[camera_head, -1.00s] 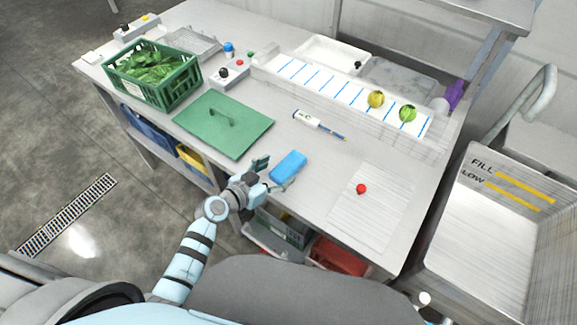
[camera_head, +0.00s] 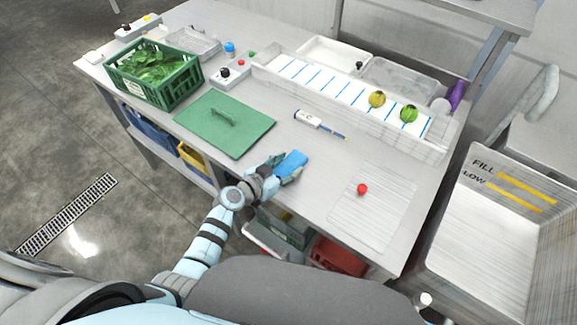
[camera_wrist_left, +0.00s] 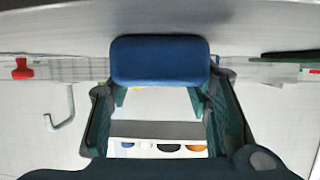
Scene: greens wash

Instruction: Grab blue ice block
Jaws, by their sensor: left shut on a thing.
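The blue ice block (camera_head: 292,164) is at the front edge of the grey table, in the middle of the head view. My left gripper (camera_head: 279,168) is shut on it, with a finger on each side. In the left wrist view the blue ice block (camera_wrist_left: 160,61) sits between the fingertips of my left gripper (camera_wrist_left: 161,88). I cannot tell whether the block still touches the table. My right gripper is not in view.
A red knob (camera_head: 362,189) stands on the ribbed area to the right. A green crate of leaves (camera_head: 153,75) is at the back left.

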